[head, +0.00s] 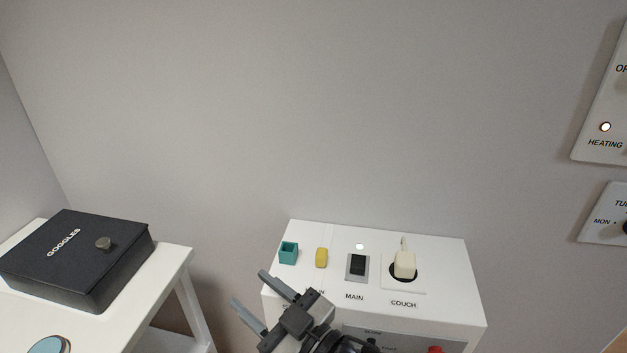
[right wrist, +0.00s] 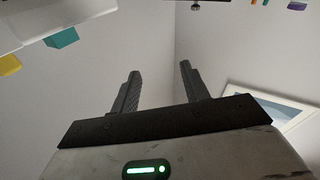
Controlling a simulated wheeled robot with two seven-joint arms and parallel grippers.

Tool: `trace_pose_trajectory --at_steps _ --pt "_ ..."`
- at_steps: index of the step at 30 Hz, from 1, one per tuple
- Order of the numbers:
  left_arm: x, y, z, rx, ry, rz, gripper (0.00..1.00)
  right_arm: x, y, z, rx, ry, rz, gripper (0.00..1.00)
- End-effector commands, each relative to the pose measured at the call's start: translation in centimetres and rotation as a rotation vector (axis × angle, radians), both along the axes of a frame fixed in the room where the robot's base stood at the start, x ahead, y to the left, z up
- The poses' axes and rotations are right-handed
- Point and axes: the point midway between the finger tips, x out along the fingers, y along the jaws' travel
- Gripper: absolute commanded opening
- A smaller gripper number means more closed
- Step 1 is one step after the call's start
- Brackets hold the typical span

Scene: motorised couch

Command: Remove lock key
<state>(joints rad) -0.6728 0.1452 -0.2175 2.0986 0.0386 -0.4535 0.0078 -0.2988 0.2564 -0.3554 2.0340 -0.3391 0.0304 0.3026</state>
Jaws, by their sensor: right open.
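A white control box (head: 330,235) stands against the wall in the head view. On its top are a teal square piece (head: 288,253), a yellow upright piece (head: 321,257), a black MAIN switch (head: 357,265) and a cream plug in the COUCH socket (head: 404,264). I cannot tell for sure which piece is the lock key; labels by the teal and yellow pieces are partly hidden. My right gripper (head: 249,289) is open and empty at the box's left front edge, fingers pointing up-left. The right wrist view shows the teal piece (right wrist: 62,38) and yellow piece (right wrist: 9,64) left of the fingers.
A black GOGGLES box (head: 75,260) with a round knob lies on a white table (head: 150,300) at left. A blue round thing (head: 48,345) sits at its front. Wall panels (head: 600,100) hang at right. The box front has a red button (head: 436,350).

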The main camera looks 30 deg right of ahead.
Motion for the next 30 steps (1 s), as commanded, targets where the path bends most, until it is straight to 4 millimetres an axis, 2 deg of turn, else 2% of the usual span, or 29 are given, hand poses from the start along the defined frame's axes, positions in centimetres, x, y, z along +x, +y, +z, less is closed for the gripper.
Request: trace_pose_trajectory --at_steps 1,3,6,8,10,12,14,17,20,21,24,27,30 --pt "0.0 0.0 0.1 0.002 -0.001 0.0 0.36 0.8 1.5 3.4 -0.012 -0.137 0.076 0.45" --pt "0.0 0.0 0.2 0.004 0.001 0.0 0.36 0.8 3.9 7.6 -0.034 -0.327 0.212 0.45" --pt "-0.1 0.1 0.1 0.007 0.005 -0.001 0.36 -1.0 7.6 12.2 -0.118 -0.581 0.469 0.45" --pt "-0.1 0.1 0.0 0.009 0.01 -0.002 0.36 -2.5 9.4 13.5 -0.197 -0.697 0.64 0.45" --pt "-0.2 0.1 0.0 0.012 0.013 -0.002 0.36 -4.1 10.8 13.7 -0.323 -0.792 0.845 0.45" --pt "-0.2 0.2 0.0 0.015 0.015 -0.003 0.36 -5.2 11.3 12.8 -0.488 -0.837 1.045 0.45" --pt "-0.2 0.2 0.1 0.017 0.014 -0.004 0.36 -5.4 10.8 11.4 -0.657 -0.832 1.202 0.45" --pt "-0.2 0.2 0.3 0.02 0.012 -0.005 0.36 -4.0 7.9 9.0 -0.984 -0.722 1.412 0.45" --pt "-0.2 0.3 0.5 0.023 0.011 -0.006 0.36 -1.1 2.8 7.9 -1.342 -0.492 1.517 0.45" --pt "-0.1 0.3 0.5 0.025 0.011 -0.007 0.36 0.2 0.5 8.0 -1.471 -0.378 1.525 0.45" --pt "-0.1 0.3 0.5 0.028 0.011 -0.008 0.36 2.7 -4.6 9.2 -1.709 -0.114 1.483 0.45" --pt "-0.2 0.4 0.5 0.03 0.012 -0.009 0.36 4.2 -8.6 11.0 -1.856 0.1 1.404 0.45" --pt "-0.2 0.4 0.5 0.033 0.013 -0.009 0.36 5.0 -11.2 12.5 -1.938 0.247 1.331 0.45"
